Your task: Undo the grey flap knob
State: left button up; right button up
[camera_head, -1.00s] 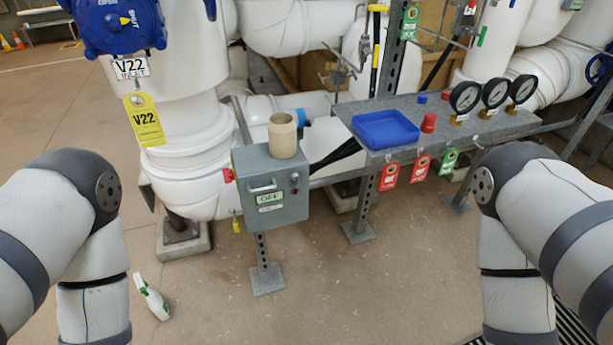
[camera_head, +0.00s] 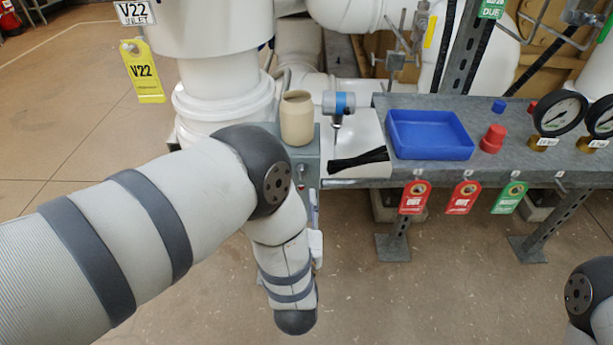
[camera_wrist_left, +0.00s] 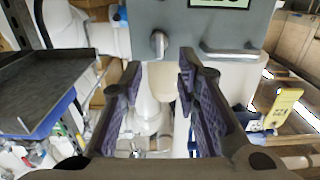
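The grey flap knob (camera_wrist_left: 160,44) sticks out of the front of the grey box, at the upper middle of the left wrist view. My left gripper (camera_wrist_left: 160,68) is open in front of it, one finger to each side, with nothing between its pads; I cannot tell whether either touches the knob. The grey box (camera_head: 312,157) is mostly behind my left arm in the head view, and the knob is hidden there. Only a sliver of my left gripper (camera_head: 315,212) shows past the forearm. My right gripper is out of view.
A beige cup (camera_head: 297,118) stands on the box. To its right, a grey shelf (camera_head: 400,170) holds a blue tray (camera_head: 430,137), a blue-headed tool (camera_head: 339,104), black strips (camera_head: 358,161) and gauges (camera_head: 560,112). A bar handle (camera_wrist_left: 230,51) is beside the knob.

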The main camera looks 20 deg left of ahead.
pick_arm(q)
jog(key=x, duration=0.7)
jog(key=shift+w+b, duration=0.2)
jog(key=shift+b, duration=0.15)
jog(key=shift+f, duration=0.1)
jog(key=shift+c, duration=0.3)
grip_shut()
